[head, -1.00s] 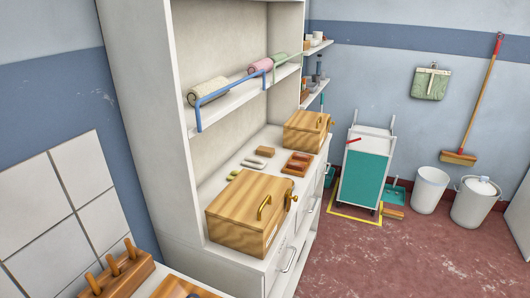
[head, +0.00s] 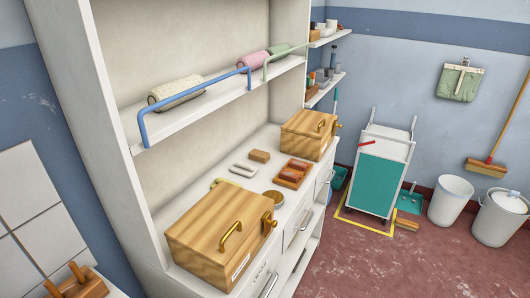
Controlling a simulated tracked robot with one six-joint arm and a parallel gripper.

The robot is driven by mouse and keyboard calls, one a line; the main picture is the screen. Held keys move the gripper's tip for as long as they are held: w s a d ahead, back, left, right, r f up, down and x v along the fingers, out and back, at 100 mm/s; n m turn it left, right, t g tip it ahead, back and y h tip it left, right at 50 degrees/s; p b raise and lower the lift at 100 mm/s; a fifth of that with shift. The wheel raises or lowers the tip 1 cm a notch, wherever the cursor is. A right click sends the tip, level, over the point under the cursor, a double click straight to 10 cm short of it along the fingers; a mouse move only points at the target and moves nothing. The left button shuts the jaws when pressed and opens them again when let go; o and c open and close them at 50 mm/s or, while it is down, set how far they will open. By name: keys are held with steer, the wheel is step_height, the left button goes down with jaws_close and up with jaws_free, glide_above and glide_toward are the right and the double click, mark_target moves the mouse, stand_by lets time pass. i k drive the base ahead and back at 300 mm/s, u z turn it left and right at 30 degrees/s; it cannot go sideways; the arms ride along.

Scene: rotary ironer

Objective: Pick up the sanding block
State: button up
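A small tan-brown block (head: 259,156) lies on the white cabinet's counter (head: 204,182), towards the back. It looks like the sanding block, but I cannot read any mark on it. Just to its lower left lies a pale, rounded, flat piece (head: 243,170). To its right is a brown wooden tray (head: 285,182) with reddish-brown pieces in it. My gripper is not in view.
A large wooden box (head: 205,232) with a brass handle stands in front, and another wooden box (head: 304,137) behind. A round tan thing (head: 273,196) and a yellow-green piece (head: 219,183) lie between. A shelf with rolls and a blue rail (head: 200,98) overhangs the counter.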

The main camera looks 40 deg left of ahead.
mark_target(258, 156)
steer(key=z, duration=0.05)
steer(key=i, duration=2.7)
steer(key=u, duration=2.7)
